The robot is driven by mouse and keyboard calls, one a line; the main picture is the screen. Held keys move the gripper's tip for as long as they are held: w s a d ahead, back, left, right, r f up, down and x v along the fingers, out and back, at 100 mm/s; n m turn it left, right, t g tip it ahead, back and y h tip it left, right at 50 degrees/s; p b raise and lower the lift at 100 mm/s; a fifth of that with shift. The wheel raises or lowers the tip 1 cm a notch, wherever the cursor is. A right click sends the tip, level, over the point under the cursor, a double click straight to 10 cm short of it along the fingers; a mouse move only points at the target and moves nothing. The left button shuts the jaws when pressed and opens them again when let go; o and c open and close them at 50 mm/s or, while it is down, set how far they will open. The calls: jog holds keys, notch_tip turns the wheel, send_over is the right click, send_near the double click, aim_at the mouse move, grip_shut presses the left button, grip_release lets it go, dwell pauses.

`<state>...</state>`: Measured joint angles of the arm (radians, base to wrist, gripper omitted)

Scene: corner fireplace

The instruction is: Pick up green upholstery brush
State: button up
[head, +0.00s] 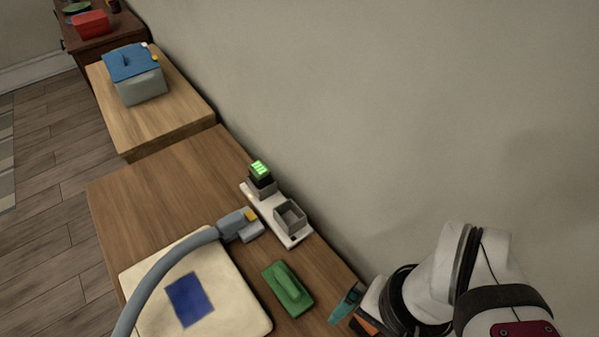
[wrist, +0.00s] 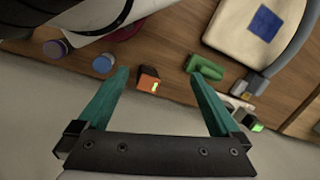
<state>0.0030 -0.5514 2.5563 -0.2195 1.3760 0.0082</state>
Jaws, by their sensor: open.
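The green upholstery brush (head: 287,288) lies on the wooden table beside the cream pad, near the wall side. It also shows in the wrist view (wrist: 206,68), just beyond the tip of the right-hand finger. My gripper (wrist: 158,72) is open and empty, with its teal fingers spread wide above the table. In the head view my gripper (head: 347,303) is to the right of the brush and apart from it, with one teal finger showing clearly. The brush lies outside the gap between the fingers.
A cream pad (head: 232,306) with a blue square lies left of the brush. A grey hose with a nozzle (head: 238,223) crosses it. A white base (head: 290,236) with grey holders stands behind. An orange-and-black object (wrist: 148,80) and two bottles (wrist: 103,63) (wrist: 56,48) show in the wrist view.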

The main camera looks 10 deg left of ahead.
jog(key=w+a+n+h, duration=0.1)
jog(key=w+a+n, duration=0.3)
jog(key=w+n, duration=0.25)
jog(key=n, duration=0.8)
send_over(286, 280)
notch_tip(286, 280, down, 5)
jog(key=shift+h, duration=0.4)
notch_tip(286, 280, down, 16)
jog(key=shift+r, duration=0.15)
jog(key=c, duration=1.5)
jog(key=shift+r, duration=0.65)
jog(key=shift+c, duration=0.2)
notch_tip(286, 280, up, 3)
jog(key=d+r, duration=0.6)
jog(key=d, duration=0.5)
jog(key=shift+w+d+r, duration=0.2)
jog(key=shift+d+r, duration=0.15)
jog(key=shift+r, duration=0.05)
